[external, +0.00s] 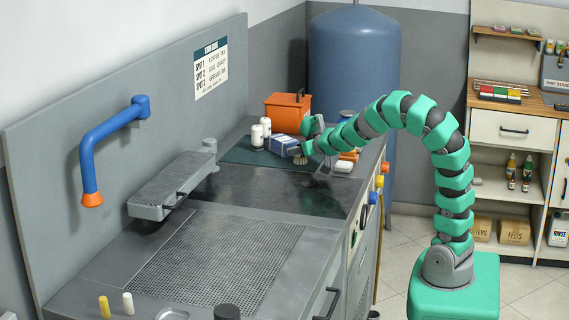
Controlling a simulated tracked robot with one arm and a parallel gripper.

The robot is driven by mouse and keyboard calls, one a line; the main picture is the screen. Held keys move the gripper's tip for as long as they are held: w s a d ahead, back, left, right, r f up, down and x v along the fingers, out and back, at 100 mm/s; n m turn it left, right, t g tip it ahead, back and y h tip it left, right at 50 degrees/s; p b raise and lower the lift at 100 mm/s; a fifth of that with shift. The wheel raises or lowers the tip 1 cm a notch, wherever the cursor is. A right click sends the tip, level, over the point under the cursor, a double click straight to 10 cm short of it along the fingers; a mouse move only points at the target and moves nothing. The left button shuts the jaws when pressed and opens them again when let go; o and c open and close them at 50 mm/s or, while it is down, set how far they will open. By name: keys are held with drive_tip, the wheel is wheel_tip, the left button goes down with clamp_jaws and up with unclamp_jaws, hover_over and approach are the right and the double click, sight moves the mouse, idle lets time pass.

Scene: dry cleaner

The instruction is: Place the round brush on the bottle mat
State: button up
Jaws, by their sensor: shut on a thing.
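The bottle mat (243,155) is a dark green sheet at the far end of the grey counter. My gripper (304,149) reaches in from the right, over the mat's right part, and is shut on the round brush (300,159).
Two white bottles (257,136) and a blue-and-white box (284,145) stand on the mat, the box close left of my gripper. An orange bin (288,112) stands behind. A white block (344,167) lies right of the mat. The mat's front left is clear.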

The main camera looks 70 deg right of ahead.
drive_tip(key=o, duration=1)
drive_tip(key=shift+s+a+r, duration=0.25)
drive_tip(key=shift+s+r, duration=0.1)
drive_tip(key=p+v, duration=0.2)
drive_tip(key=v, duration=0.7)
drive_tip(key=shift+s, duration=0.1)
drive_tip(key=shift+v, duration=0.9)
